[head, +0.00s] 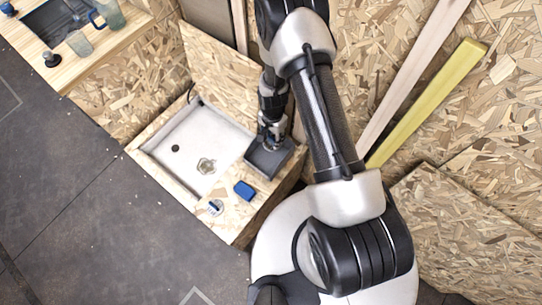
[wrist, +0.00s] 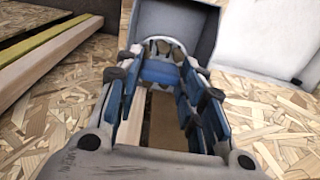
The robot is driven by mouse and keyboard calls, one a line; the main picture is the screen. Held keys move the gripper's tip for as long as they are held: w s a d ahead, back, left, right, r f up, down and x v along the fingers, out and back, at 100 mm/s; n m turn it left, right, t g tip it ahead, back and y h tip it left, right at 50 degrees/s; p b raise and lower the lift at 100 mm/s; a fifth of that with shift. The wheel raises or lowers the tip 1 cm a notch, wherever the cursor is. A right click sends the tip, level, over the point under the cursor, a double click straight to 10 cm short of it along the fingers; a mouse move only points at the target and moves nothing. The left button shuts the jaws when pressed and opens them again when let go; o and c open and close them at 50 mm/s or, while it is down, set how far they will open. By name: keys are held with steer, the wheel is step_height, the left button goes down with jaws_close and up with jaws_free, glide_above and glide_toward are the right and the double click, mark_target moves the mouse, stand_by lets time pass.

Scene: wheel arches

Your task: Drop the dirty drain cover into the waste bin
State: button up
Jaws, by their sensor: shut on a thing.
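The waste bin appears to be the dark grey open box (head: 262,168) on the board right of the white tray in the head view. My gripper (head: 271,143) is over or at this box and hides part of it. In the wrist view, the blue-padded fingers of my gripper (wrist: 165,68) are shut on a pale, rounded thing (wrist: 166,42), seemingly the dirty drain cover. It lies in front of the grey box (wrist: 205,28) in that view. Whether it is inside the box or above it, I cannot tell. Its face is mostly hidden.
The white tray (head: 190,135) has a dark drain hole (head: 175,148) and a small ring-like thing (head: 206,165) in it. A blue block (head: 245,189) and a small round white-and-blue item (head: 215,207) lie on the board's front edge. Timber (head: 425,105) leans at the right.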

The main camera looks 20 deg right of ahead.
steer(key=shift+f+b, duration=0.35)
steer(key=shift+f, duration=0.55)
steer(key=o, duration=1.2)
step_height(320, 180, up, 12)
steer(key=shift+r, duration=0.1)
